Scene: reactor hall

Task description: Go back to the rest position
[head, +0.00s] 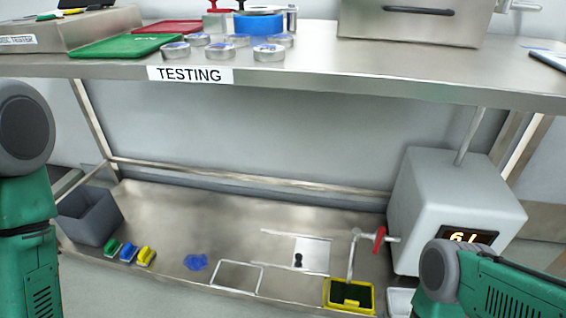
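My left arm (24,190) shows at the left edge as green and grey links. My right arm (470,280) shows at the lower right, in front of the white machine. Neither gripper is inside the head view, so their state is hidden. Both arms are clear of the upper shelf's small items. I see nothing held in this view.
The steel shelf (330,75) labelled TESTING carries trays, several round tins and a metal box (410,20).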

